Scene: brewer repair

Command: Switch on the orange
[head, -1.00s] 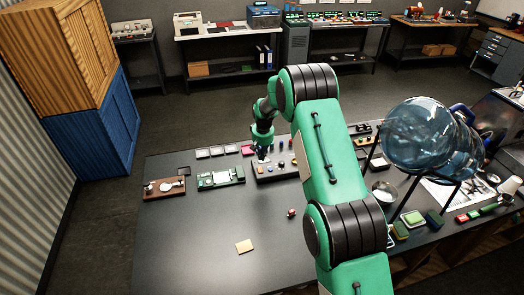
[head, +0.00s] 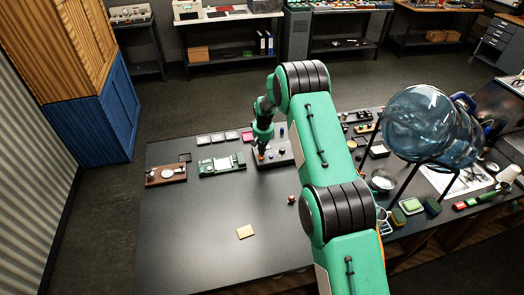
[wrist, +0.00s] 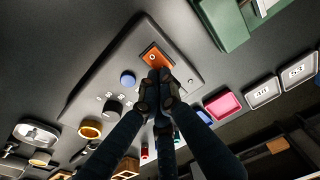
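The orange switch (wrist: 155,57) is a small rectangular piece on a grey control panel (wrist: 192,74). In the wrist view my gripper (wrist: 159,76) has its dark fingertips together, with nothing seen between them. The tips overlap the lower edge of the orange switch; I cannot tell whether they touch it. In the head view my gripper (head: 262,149) points down over the left end of the panel (head: 277,161). A bit of orange shows just under the tips. The switch's on or off state is not clear.
The panel also bears a blue button (wrist: 127,79) and a black knob (wrist: 112,107). A green board (head: 221,165) lies left of the panel, and a pink tray (wrist: 222,105) lies nearby. The table's front left is mostly clear.

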